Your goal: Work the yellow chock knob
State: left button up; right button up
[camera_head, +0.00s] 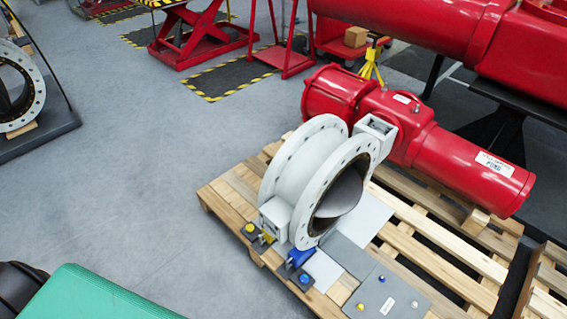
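A small yellow knob (250,228) sits on a dark grey chock block (260,242) at the left foot of the white flanged valve (318,180). A yellow wedge piece (268,238) shows beside it, against the valve's base. A matching blue knob (304,279) sits on another grey block nearer the front, with a blue wedge (299,257) behind it. The valve stands upright on a wooden pallet (226,204), joined to a red actuator (435,148). Neither of my grippers is in view.
A grey plate (405,298) on the pallet carries small yellow and blue buttons and a label. Open floor (130,190) lies left of the pallet. Another flanged valve (20,90) stands at far left.

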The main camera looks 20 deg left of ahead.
aim_at(249, 228)
jog(key=u, duration=0.85)
